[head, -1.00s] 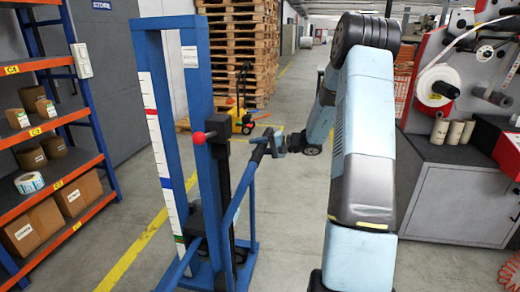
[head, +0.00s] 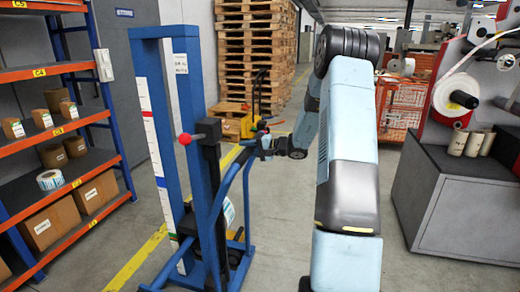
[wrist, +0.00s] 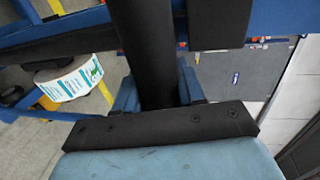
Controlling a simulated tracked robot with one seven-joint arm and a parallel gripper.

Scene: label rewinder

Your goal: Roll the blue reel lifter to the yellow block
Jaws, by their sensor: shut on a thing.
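The blue reel lifter (head: 183,115) stands upright at centre left in the head view, with a tall frame, a white scale strip, a red knob and a push handle. My gripper (head: 264,146) is shut on the lifter's handle at the right end of its blue bar. The wrist view shows the dark handle bar (wrist: 150,60) running up from between the jaws, close to the lens. A white label reel (wrist: 72,80) shows at left in the wrist view. I cannot make out a yellow block in either view.
An orange and blue shelf rack (head: 62,130) with boxes stands at left. Stacked pallets (head: 250,55) and a yellow pallet truck (head: 250,122) stand behind the lifter. A grey machine bench (head: 450,200) is at right. A yellow floor line (head: 140,262) runs past the lifter; the aisle is clear.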

